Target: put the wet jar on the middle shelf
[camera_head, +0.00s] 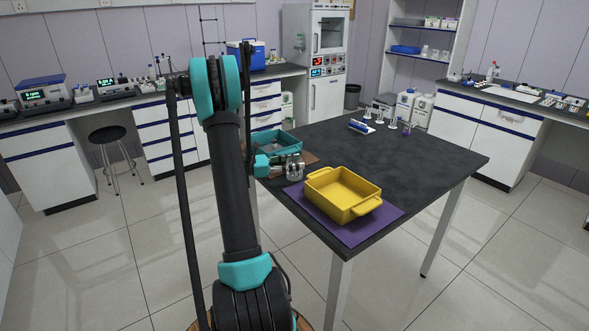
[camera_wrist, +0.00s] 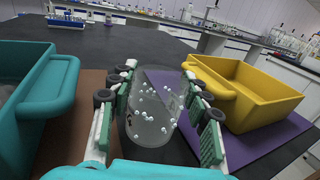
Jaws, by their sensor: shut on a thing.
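The wet jar (camera_wrist: 152,105) is clear, with whitish drops or bubbles on it. It sits between the two finger pads of my gripper (camera_wrist: 158,118), which is shut on it. In the head view my gripper (camera_head: 280,170) is over the near left edge of the dark table, between a teal bin and a yellow bin, and the jar (camera_head: 296,170) shows small at its tip. A shelf unit (camera_head: 422,58) with blue-edged shelves stands at the back right; a few boxes and containers are on it. I cannot tell whether it is the shelf meant.
The yellow bin (camera_head: 343,193) stands on a purple mat (camera_head: 385,212). The teal bin (camera_head: 277,142) stands on a brown mat (camera_head: 308,158). A blue rack (camera_head: 359,126) and small stands (camera_head: 393,121) are at the table's far side. The table's middle (camera_head: 400,155) is clear.

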